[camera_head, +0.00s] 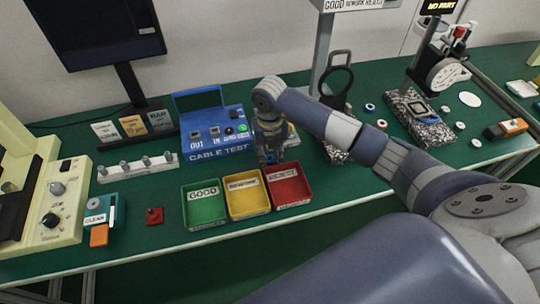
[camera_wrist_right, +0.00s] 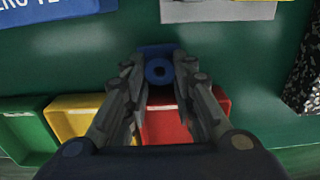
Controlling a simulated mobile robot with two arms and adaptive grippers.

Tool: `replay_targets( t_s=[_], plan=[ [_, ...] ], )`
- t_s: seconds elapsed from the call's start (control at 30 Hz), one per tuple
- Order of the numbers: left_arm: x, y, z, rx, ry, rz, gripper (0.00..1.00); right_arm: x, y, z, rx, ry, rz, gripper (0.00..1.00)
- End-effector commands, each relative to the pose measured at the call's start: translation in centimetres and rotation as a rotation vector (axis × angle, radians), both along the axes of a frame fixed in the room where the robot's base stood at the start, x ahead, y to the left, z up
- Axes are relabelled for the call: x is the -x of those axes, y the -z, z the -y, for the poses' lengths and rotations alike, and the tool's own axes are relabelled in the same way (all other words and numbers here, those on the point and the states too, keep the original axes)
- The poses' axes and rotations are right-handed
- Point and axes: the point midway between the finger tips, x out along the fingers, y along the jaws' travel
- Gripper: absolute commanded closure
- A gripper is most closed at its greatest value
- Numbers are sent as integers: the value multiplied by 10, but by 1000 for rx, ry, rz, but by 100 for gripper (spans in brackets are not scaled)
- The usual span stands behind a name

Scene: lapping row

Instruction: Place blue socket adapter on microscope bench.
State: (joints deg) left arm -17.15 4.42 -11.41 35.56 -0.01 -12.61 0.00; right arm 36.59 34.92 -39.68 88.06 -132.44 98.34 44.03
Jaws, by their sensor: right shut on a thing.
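The blue socket adapter (camera_wrist_right: 158,72) is between the fingers of my right gripper (camera_wrist_right: 160,90) in the right wrist view. It is a blue piece with a round ring and a dark centre hole. The gripper is shut on it. In the head view my right gripper (camera_head: 271,158) hangs over the back edge of the red tray (camera_head: 290,198), beside the cable test box. The adapter cannot be made out there. The green bench top (camera_head: 345,190) lies below; no microscope is clearly recognisable on it. My left gripper is not in view.
Green (camera_head: 204,222) and yellow (camera_head: 262,208) trays adjoin the red one. The blue cable test box (camera_head: 190,152) stands behind. A dial gauge stand on a speckled block (camera_head: 432,130) is at right, with small loose parts around it. A dark monitor (camera_head: 100,30) stands at back left.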

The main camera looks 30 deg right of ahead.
Motion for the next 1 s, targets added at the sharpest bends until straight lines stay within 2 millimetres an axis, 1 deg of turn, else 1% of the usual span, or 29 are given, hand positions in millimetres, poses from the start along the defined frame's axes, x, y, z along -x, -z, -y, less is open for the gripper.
replay_targets(
  t_s=[0.07, 0.1, 0.17, 0.47, 0.57, 0.63, 0.77, 1.0],
  plan=[
    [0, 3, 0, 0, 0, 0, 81, 0, 4, 0, 0, 0, 0, 100],
    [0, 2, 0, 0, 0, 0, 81, 0, 3, 0, 0, 0, 0, 69],
    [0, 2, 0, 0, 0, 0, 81, 0, 2, 0, 0, 0, 0, 55],
    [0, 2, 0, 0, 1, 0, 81, 0, 2, 0, 0, 0, -1, 55],
    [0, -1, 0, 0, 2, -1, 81, 0, -1, 0, 0, 0, 0, 55],
    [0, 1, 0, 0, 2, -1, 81, -1, -6, 0, 0, 0, 3, 55],
    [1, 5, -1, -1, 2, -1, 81, -1, -29, 1, 2, 0, 5, 55],
    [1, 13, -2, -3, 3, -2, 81, -1, -82, 0, 1, 0, 5, 55]
  ],
)
